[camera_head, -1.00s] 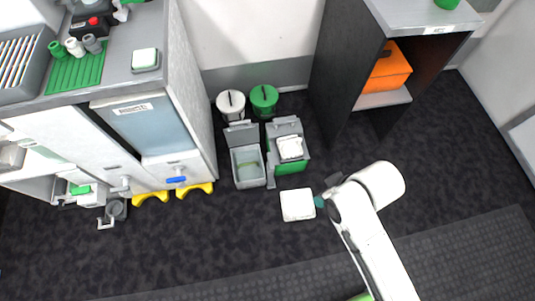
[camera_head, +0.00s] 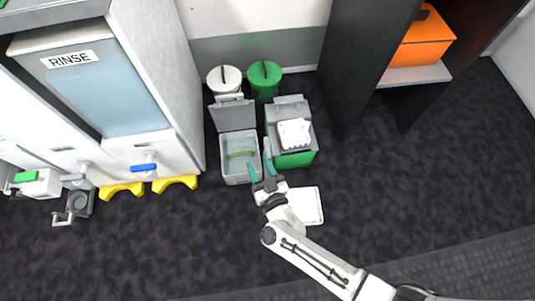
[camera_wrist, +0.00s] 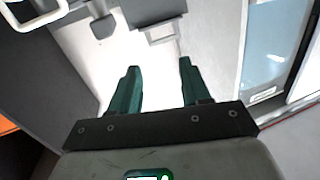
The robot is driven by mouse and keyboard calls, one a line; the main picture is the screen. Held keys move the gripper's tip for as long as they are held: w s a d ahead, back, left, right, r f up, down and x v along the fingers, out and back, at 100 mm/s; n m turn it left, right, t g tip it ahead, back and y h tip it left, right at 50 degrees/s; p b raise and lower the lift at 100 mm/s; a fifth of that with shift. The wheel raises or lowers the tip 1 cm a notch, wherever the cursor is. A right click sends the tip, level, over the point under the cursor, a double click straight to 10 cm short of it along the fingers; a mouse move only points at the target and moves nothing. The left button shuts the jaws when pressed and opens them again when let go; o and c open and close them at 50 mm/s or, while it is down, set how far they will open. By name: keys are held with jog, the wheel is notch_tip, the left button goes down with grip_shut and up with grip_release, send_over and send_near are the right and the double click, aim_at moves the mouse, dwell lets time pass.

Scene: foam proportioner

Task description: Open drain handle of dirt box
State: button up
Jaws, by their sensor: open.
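My gripper (camera_head: 260,162) is open and empty, above the floor by the two open bins; it also shows in the wrist view (camera_wrist: 158,82) with both green fingers apart. The cabinet stands at left with a RINSE tank (camera_head: 105,90). On its low front is a blue lever handle (camera_head: 143,168), well left of my gripper. A white box with a green part (camera_head: 38,182) sits farther left. No label shows which part is the dirt box, so I cannot tell its drain handle for certain.
A grey open bin (camera_head: 228,172) and a green-and-grey bin (camera_head: 296,158) stand near my gripper. White (camera_head: 224,80) and green (camera_head: 264,76) round bins stand behind. A white square piece (camera_head: 312,208) lies partly behind my arm. Yellow feet (camera_head: 175,183) stick out below the cabinet.

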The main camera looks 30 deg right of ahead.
aim_at(267, 146)
jog(key=d+f+h, duration=0.1)
jog(key=f, duration=0.1)
jog(key=s+d+f+m+h+b, duration=0.1)
jog(key=h, duration=0.1)
jog(key=s+d+f+m+h+b, duration=0.1)
jog(key=f, duration=0.1)
jog(key=shift+s+d+f, duration=0.1)
jog(key=shift+s+f, duration=0.05)
jog(key=shift+f, duration=0.15)
jog(key=b+x, duration=0.4)
jog(key=x, duration=0.6)
jog(key=shift+w+d+f, duration=0.1)
jog(key=shift+w+d, duration=0.1)
jog(key=shift+d, duration=0.05)
grip_shut()
